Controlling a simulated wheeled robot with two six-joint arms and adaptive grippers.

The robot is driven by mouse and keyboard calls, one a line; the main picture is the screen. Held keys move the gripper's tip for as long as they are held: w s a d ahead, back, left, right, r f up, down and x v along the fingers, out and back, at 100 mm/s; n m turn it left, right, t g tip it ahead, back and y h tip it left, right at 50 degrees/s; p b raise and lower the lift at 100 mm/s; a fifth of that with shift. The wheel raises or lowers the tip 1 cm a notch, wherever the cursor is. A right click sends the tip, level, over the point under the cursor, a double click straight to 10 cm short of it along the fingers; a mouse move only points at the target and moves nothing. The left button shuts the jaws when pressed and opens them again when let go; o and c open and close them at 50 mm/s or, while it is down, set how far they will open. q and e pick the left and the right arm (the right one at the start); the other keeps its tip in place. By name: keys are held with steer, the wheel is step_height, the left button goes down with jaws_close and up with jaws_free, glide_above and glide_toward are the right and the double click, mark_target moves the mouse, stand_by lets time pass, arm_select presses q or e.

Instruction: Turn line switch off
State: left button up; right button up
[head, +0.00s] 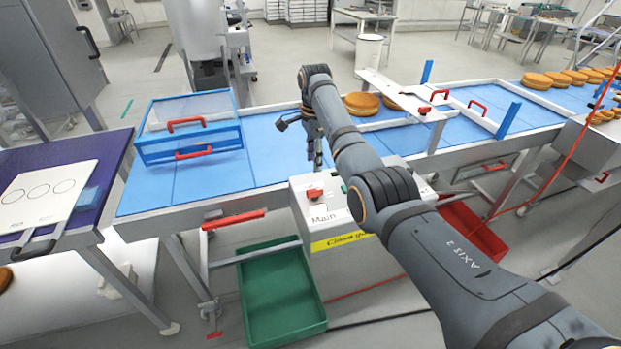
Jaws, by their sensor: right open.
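The pale control box (330,222) labelled "Main" stands at the front edge of the blue conveyor. A red switch (314,193) sits on its top left, above the "Main" label. The exact position of the switch is too small to tell. My right arm crosses the view from the lower right and covers the right part of the box. My right gripper (303,138) is open and empty, above the conveyor behind the red switch and apart from it. The arm partly hides its fingers. My left gripper is not in view.
A clear guard box with a blue frame (190,125) and red handles stands on the conveyor (262,150) at left. Orange-brown rounds (361,103) lie on the belt at right. A green crate (280,295) and a red crate (478,235) are below. A red cable hangs at right.

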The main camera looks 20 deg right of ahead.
mark_target(315, 190)
steer(key=shift+s+f+p, duration=0.3)
steer(key=shift+s+f, duration=0.15)
steer(key=shift+f, duration=0.2)
steer(key=shift+s+f+p, duration=0.3)
steer(key=shift+s+f, duration=0.1)
steer(key=shift+f, duration=0.2)
steer(key=f, duration=0.4)
steer(key=shift+w+p, duration=0.35)
steer(key=shift+w, duration=0.05)
step_height(315, 190, down, 3)
steer(key=shift+f, duration=0.25)
steer(key=shift+c, duration=0.7)
steer(key=c, duration=0.7)
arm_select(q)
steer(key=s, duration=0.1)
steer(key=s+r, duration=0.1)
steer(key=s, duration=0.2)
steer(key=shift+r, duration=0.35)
arm_select(e)
jaws_close()
